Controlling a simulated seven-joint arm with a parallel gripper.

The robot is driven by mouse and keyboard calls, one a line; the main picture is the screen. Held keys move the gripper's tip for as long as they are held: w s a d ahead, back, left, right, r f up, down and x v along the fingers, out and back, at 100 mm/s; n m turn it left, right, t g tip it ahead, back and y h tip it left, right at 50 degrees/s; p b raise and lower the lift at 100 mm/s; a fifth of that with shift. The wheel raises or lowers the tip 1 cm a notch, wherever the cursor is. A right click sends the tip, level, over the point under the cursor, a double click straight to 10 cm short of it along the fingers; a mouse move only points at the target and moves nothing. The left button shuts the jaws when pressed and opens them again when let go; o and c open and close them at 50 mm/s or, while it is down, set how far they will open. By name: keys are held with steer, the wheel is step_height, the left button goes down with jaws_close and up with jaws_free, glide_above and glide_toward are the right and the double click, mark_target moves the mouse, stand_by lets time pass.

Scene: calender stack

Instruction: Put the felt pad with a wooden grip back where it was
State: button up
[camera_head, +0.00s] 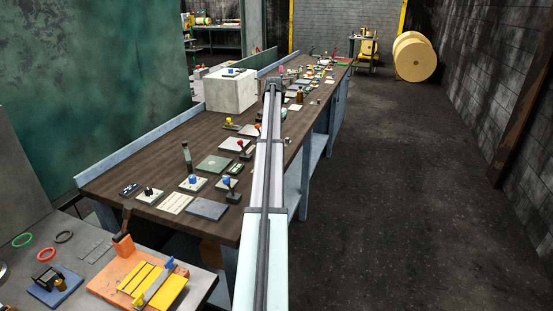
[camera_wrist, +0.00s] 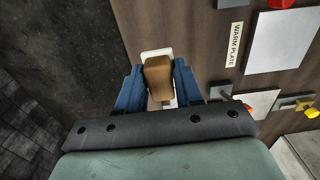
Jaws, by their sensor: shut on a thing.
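In the wrist view my gripper (camera_wrist: 159,70) has its two blue fingers shut on the wooden grip (camera_wrist: 158,80) of the felt pad (camera_wrist: 156,54). The pale pad shows past the far end of the brown grip. The held pad is over the dark wooden bench top near its edge; I cannot tell if it touches the wood. In the head view my gripper (camera_head: 274,86) is far along the bench, and the pad is too small or hidden there to make out.
A "WARM PLATE" label (camera_wrist: 234,45) lies right of the gripper, beside a pale plate (camera_wrist: 280,42). A yellow-knobbed part (camera_wrist: 311,112) is lower right. The long bench (camera_head: 150,187) carries many small devices and a concrete block (camera_head: 230,94). The floor (camera_head: 400,190) at right is clear.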

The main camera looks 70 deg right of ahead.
steer(key=shift+s+d+f, duration=0.1)
steer(key=shift+s+d, duration=0.15)
steer(key=shift+s, duration=0.05)
steer(key=shift+s+f, duration=0.1)
steer(key=shift+f, duration=4.8)
steer(key=shift+f, duration=0.1)
steer(key=o, duration=1)
step_height(320, 180, up, 12)
steer(key=shift+r, duration=0.1)
